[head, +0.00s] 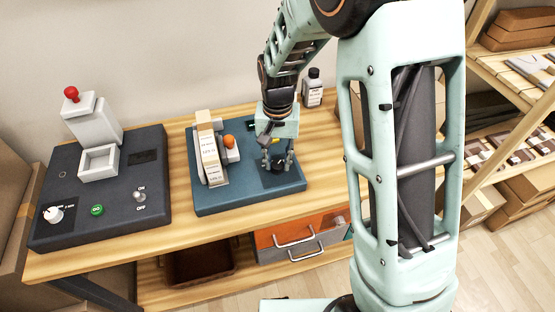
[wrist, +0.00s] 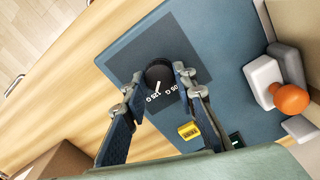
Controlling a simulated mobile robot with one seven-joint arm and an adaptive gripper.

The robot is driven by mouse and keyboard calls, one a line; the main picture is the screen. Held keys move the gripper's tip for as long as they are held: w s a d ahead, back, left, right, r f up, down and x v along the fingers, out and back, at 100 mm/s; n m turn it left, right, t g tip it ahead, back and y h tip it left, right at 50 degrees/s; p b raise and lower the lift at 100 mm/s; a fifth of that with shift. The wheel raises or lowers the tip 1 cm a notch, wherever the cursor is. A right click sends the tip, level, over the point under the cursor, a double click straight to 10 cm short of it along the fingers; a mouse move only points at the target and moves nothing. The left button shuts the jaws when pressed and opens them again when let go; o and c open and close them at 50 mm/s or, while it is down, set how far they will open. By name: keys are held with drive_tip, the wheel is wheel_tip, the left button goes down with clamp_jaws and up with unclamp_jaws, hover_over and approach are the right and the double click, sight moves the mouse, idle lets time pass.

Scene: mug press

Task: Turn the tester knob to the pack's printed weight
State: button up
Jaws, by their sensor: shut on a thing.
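The tester is a blue board (head: 236,199) on the wooden bench; its blue top also shows in the wrist view (wrist: 222,62). Its round black knob (wrist: 158,72) has a white pointer line and sits on a dark square panel. White weight marks are printed beside the knob, partly hidden by my fingers; one seems to read 125 G. My gripper (wrist: 156,82) points down with a finger on each side of the knob and is shut on it. The upright pale pack (head: 207,148) stands on the board left of my gripper; its small print is not clearly readable.
An orange ball-shaped part (head: 229,141) sits beside the pack. A dark press unit (head: 100,190) with a red-topped lever stands left. A small bottle (head: 313,88) stands behind my gripper. Shelves (head: 510,75) are at right.

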sight(278, 164)
idle(0.5)
drive_tip(key=o, duration=1.2)
drive_tip(key=shift+c, duration=0.2)
wheel_tip(278, 164, up, 12)
